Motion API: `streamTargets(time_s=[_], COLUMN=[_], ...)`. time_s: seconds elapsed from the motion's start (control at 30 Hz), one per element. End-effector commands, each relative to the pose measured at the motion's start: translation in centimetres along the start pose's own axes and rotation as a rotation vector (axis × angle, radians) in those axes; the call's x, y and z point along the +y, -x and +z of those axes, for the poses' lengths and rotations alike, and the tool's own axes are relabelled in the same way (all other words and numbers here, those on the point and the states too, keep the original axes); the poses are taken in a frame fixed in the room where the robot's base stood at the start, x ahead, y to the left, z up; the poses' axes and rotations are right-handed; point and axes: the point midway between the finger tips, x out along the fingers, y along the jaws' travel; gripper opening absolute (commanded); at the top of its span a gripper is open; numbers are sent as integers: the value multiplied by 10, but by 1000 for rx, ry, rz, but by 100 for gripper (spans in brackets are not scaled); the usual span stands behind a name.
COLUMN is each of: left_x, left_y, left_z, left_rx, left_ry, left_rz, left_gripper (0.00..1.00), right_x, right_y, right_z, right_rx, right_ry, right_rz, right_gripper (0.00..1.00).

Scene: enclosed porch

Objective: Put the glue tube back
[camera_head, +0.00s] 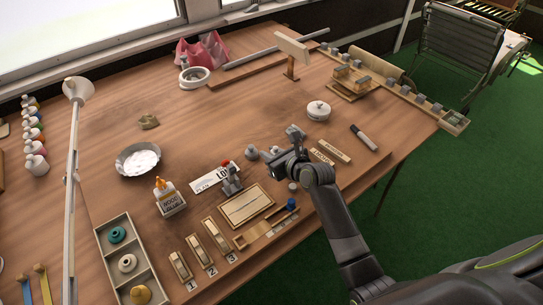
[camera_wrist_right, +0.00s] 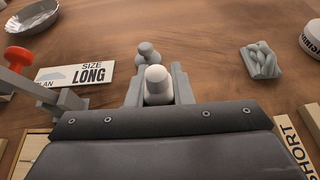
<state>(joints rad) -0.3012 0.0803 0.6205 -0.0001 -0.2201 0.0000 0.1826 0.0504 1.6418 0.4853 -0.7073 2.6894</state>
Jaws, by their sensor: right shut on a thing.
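A white glue bottle (camera_head: 170,201) with an orange cap and a dark-lettered label stands upright on the table, left of centre in the head view. My right gripper (camera_head: 270,156) is low over the middle of the table, to the right of the bottle and apart from it. In the right wrist view its fingers (camera_wrist_right: 158,88) are shut on a pale grey thing with a rounded end (camera_wrist_right: 157,80). I cannot tell whether this is the glue tube, as its lower part is hidden by the gripper. A grey knobbed piece (camera_wrist_right: 147,53) is just beyond it. My left gripper is not in view.
A "SIZE LONG" card (camera_wrist_right: 80,73) and a red-knobbed clamp (camera_wrist_right: 20,58) lie left of the right gripper. A grey twisted lump (camera_wrist_right: 262,60) is to its right. Numbered wooden slots (camera_head: 196,250), a compartment tray (camera_head: 109,238) and a metal dish (camera_head: 138,160) are further left.

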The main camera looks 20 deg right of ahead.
Motion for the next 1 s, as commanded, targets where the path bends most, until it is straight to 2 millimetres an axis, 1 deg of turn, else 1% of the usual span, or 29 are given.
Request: streamTargets(time_s=[0.03, 0.37, 0.4, 0.57, 0.9, 1.0], left_x=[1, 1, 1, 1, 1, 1], left_y=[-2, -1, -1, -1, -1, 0], left_z=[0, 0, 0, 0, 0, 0], left_rx=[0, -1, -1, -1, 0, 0], left_ry=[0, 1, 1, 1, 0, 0], left_rz=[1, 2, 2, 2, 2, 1], left_gripper=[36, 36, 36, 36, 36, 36], right_x=[0, 0, 0, 0, 0, 0], right_y=[-2, -3, -3, -3, -2, 6], right_z=[-6, -7, -8, -7, -5, -5], right_rx=[1, -1, -1, -1, -1, 0], right_ry=[-2, 0, 1, 1, 1, 0], right_rz=[0, 0, 0, 0, 0, -1], right_gripper=[0, 0, 21, 41, 41, 41])
